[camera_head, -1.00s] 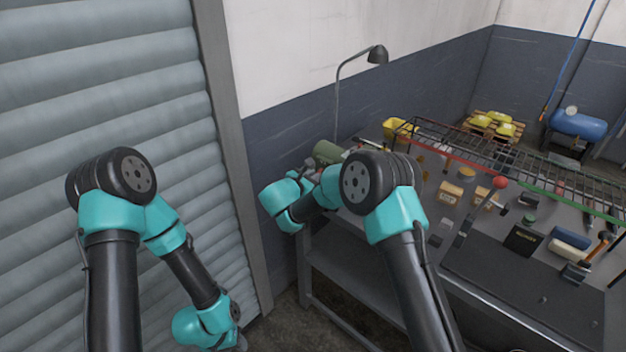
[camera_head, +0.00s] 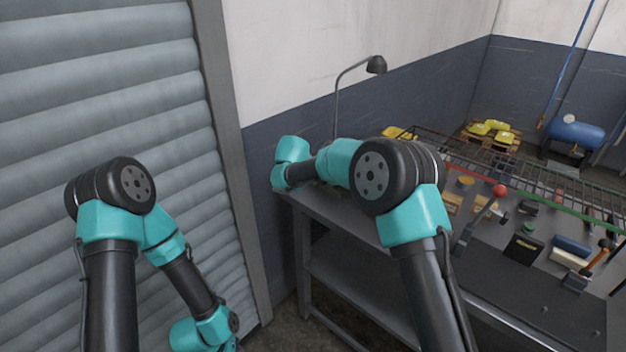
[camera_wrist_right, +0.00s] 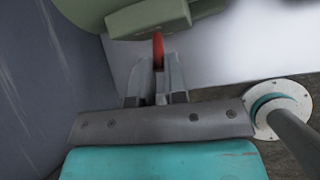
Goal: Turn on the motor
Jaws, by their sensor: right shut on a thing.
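The motor is the green body (camera_wrist_right: 125,12) with a paler green box (camera_wrist_right: 150,20) on its side, at the top of the right wrist view. A red switch handle (camera_wrist_right: 158,50) sticks out below the box. My right gripper (camera_wrist_right: 158,65) is shut on this red handle, its fingers on both sides of it. In the head view my right arm hides most of the motor and the right gripper, at the left end of the workbench (camera_head: 345,215). My left arm hangs low at the left, and its gripper is outside the picture.
A desk lamp (camera_head: 375,66) rises behind my right arm. A wire rack (camera_head: 520,165), a red-knobbed lever (camera_head: 499,190) and several boxes and tools fill the bench at right. A roller shutter (camera_head: 110,90) stands at left. A round base (camera_wrist_right: 278,107) with a grey post is beside the right gripper.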

